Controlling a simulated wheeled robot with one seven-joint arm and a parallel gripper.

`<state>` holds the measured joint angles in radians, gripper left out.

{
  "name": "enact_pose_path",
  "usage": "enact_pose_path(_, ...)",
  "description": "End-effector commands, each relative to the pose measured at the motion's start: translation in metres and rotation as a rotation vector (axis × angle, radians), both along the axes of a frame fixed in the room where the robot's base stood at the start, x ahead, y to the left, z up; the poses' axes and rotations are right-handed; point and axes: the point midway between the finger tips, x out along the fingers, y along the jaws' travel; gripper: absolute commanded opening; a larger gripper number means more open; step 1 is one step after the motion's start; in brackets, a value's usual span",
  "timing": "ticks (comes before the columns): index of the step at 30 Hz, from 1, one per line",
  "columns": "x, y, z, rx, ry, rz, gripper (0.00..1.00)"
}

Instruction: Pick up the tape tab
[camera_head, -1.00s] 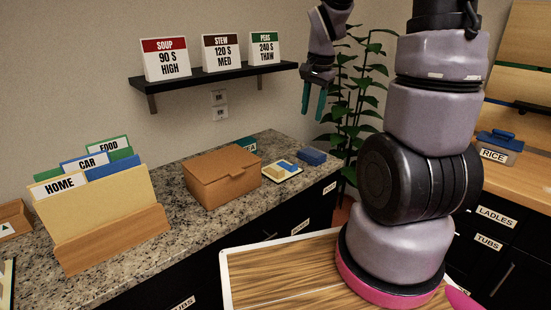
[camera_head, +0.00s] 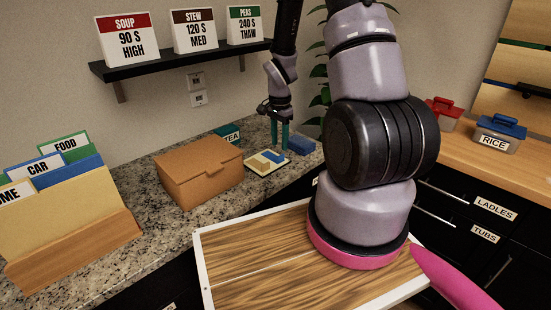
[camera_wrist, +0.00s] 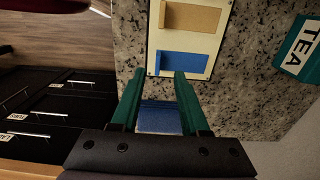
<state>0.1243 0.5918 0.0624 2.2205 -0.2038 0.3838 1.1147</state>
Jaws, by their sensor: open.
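No thing in view is labelled as the tape tab, so I cannot tell for sure which one it is. A cream plate (camera_head: 251,168) on the granite counter holds a flat tan piece (camera_head: 258,163) and a flat blue piece (camera_head: 274,156). The wrist view also shows the tan piece (camera_wrist: 192,18) and the blue piece (camera_wrist: 183,65). A separate blue block (camera_head: 302,146) lies right of the plate. My gripper (camera_head: 279,147) is open, pointing down by the plate. In the wrist view, the blue block (camera_wrist: 158,118) shows between my green fingers (camera_wrist: 158,76), with no visible grip.
A brown box (camera_head: 200,178) stands left of the plate, and a TEA-labelled teal thing (camera_head: 228,134) is behind. A shelf (camera_head: 180,62) with SOUP, STEW and PEAS cards hangs above. A file holder (camera_head: 75,245) stands at left.

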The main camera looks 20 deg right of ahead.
Motion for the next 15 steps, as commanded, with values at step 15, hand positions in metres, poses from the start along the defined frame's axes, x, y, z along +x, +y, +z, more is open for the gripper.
enact_pose_path(15, -0.001, -0.004, -0.050, 0.000, 0.000, 0.001, 0.45)
